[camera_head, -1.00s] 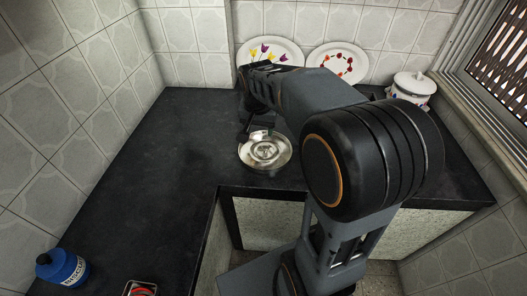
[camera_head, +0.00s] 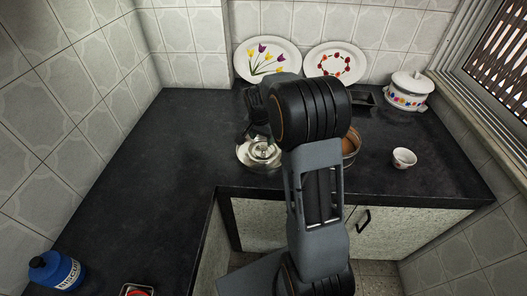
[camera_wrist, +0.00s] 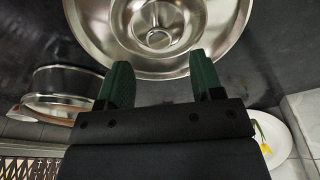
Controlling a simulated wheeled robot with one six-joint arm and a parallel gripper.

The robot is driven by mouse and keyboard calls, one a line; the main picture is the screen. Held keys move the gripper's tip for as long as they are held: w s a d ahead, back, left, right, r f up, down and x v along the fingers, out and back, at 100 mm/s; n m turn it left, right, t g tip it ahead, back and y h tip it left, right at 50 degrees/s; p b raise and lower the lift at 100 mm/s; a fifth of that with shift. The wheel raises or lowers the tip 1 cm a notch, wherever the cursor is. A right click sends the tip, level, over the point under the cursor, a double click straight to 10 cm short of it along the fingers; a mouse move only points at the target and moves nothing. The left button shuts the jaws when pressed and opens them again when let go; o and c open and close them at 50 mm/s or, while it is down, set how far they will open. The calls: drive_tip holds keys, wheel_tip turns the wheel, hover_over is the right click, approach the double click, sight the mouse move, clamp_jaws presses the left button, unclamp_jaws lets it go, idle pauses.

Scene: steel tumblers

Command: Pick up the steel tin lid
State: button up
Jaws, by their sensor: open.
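The steel tin lid (camera_head: 256,158) is a shiny round disc with a raised centre knob, on the dark counter near its inner corner. In the wrist view the lid (camera_wrist: 105,30) fills the top, with its knob ahead of the fingers. My gripper (camera_wrist: 160,78) is open and empty, its two green-padded fingers spread apart at the lid's near rim in that picture. Whether they touch the lid I cannot tell. In the head view my arm hides part of the lid's right side and most of the gripper.
A steel pot (camera_head: 352,146) stands right of the lid, partly behind my arm. A white cup (camera_head: 403,158) and a lidded white pot (camera_head: 408,92) are farther right. Two plates lean on the back wall. A blue bottle (camera_head: 58,270) stands front left. The left counter is largely clear.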

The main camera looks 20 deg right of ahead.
sight(263, 146)
drive_tip(key=shift+w+d+f, duration=0.1)
drive_tip(key=shift+d+f, duration=0.1)
drive_tip(key=shift+f, duration=1.1)
drive_tip(key=shift+w+d+f, duration=0.1)
drive_tip(key=shift+d+f, duration=0.05)
drive_tip(key=shift+f, duration=1.1)
drive_tip(key=c, duration=1)
drive_tip(key=shift+r, duration=0.1)
